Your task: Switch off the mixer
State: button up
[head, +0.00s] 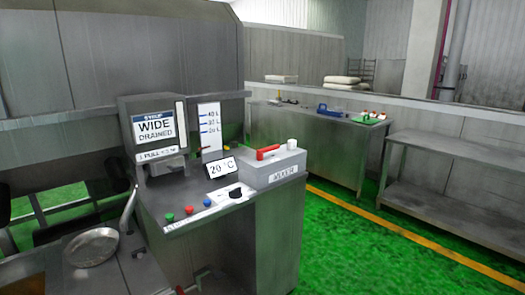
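The mixer control is a grey metal box (272,172) on the right part of the steel console, with a label on its front that seems to read MIXER. A red lever handle (267,152) lies along its top, and a white round knob (292,144) stands at its right end. I cannot tell from the lever which setting it is in. The console panel (180,195) has green, red and blue buttons and a black dial (235,193). A small display (221,167) reads 20 °C. I cannot make out my gripper in the head view.
A screen (154,128) reading WIDE DRAINED and a level gauge (209,128) stand behind the panel. A round metal pan (92,247) lies at the lower left, near dark shapes I cannot identify. Steel tables (450,160) stand right. Green floor (350,250) is open.

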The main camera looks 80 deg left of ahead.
aim_at(259, 153)
jog(key=k+u, duration=0.1)
jog(key=u, duration=0.3)
jog(key=k+u, duration=0.1)
jog(key=u, duration=0.3)
jog(key=j+u, duration=0.1)
jog(key=u, duration=0.3)
jog(key=i+u, duration=0.15)
jog(key=u, duration=0.3)
jog(key=i+u, duration=0.2)
jog(key=u, duration=0.2)
jog(key=i+l+u, duration=0.15)
jog(key=u, duration=0.3)
